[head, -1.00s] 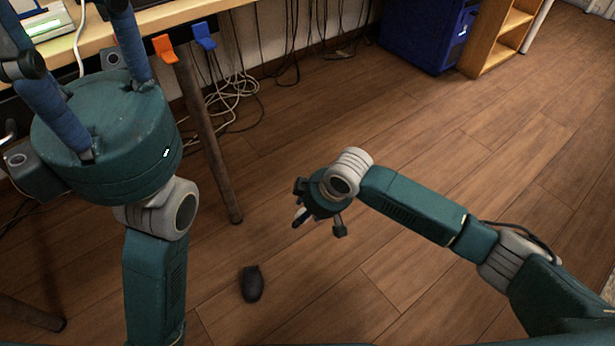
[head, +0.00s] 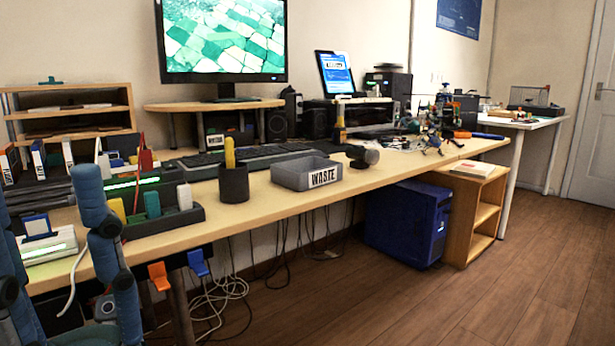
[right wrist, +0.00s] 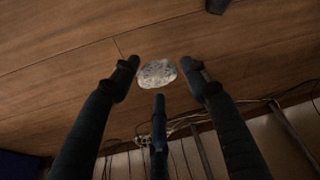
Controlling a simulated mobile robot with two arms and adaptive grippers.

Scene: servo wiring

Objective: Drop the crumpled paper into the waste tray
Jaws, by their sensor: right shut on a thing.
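The crumpled paper (right wrist: 157,73) is a pale, speckled wad in the right wrist view. My right gripper (right wrist: 160,84) is shut on it, with its dark blue fingers around the wad. The wooden floor lies behind it. The right gripper and the paper are out of the head view. The waste tray (head: 287,179) is a grey open box with a WASTE label, near the front edge of the desk. My left gripper (head: 48,212) is at the lower left of the head view, its blue fingers apart and empty in front of the desk.
The desk (head: 262,212) holds a dark pen cup (head: 233,184) left of the tray and a dark round-headed object (head: 362,156) right of it. A keyboard (head: 250,158) lies behind. A blue computer case (head: 407,222) and a wooden shelf (head: 467,212) stand below.

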